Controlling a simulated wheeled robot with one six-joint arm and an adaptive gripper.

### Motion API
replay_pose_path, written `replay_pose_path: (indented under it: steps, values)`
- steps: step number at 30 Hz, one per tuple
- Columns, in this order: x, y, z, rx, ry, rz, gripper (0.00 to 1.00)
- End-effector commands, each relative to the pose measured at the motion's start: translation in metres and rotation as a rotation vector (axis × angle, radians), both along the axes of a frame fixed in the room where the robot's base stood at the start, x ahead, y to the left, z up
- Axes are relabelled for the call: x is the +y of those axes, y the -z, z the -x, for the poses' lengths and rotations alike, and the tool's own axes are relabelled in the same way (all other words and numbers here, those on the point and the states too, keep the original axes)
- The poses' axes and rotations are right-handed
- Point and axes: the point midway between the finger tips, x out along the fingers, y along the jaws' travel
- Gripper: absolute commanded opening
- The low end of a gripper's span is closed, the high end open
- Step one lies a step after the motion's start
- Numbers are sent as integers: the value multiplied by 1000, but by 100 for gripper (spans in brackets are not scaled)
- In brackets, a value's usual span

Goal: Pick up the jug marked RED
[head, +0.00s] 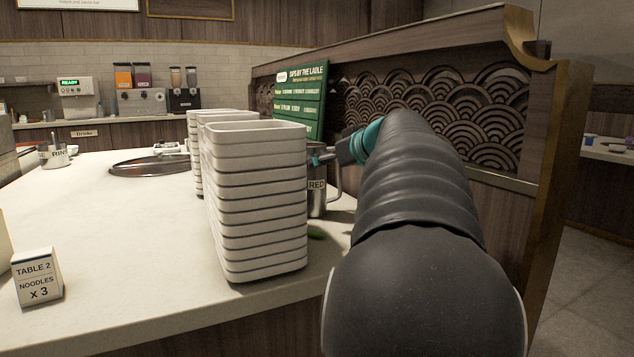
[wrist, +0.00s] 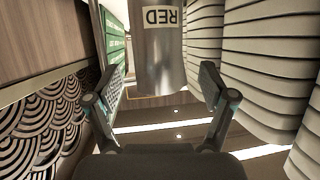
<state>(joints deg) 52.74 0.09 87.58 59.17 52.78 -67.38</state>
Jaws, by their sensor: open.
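The steel jug marked RED (head: 317,200) stands on the counter, partly hidden behind the tall stack of white trays, with its handle on the right. In the wrist view the jug (wrist: 160,62) shows with its RED label upside down, between the two fingers. My gripper (wrist: 161,85) is open, one finger on each side of the jug, with a visible gap on both sides. In the head view my arm comes in from the right and its end is at the jug's upper part; the fingers are mostly hidden there.
Stacks of white trays (head: 258,205) stand close to the left of the jug. A wooden partition with wave carving (head: 440,110) and a green menu board (head: 301,95) stand behind it. A small green item (head: 316,232) lies near the stack.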

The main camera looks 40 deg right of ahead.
Motion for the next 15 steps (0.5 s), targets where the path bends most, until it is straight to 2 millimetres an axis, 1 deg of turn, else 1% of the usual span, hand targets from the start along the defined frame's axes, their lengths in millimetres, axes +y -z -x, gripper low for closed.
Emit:
replay_pose_path:
  steps: [1, 3, 11, 15]
  values:
    - [-1, 2, -8, 1, -2, -1, 82]
    - [-1, 5, -15, 0, -2, -1, 82]
    - [-3, 11, -26, 0, 1, 0, 82]
    - [-5, 17, -39, 1, 0, -1, 82]
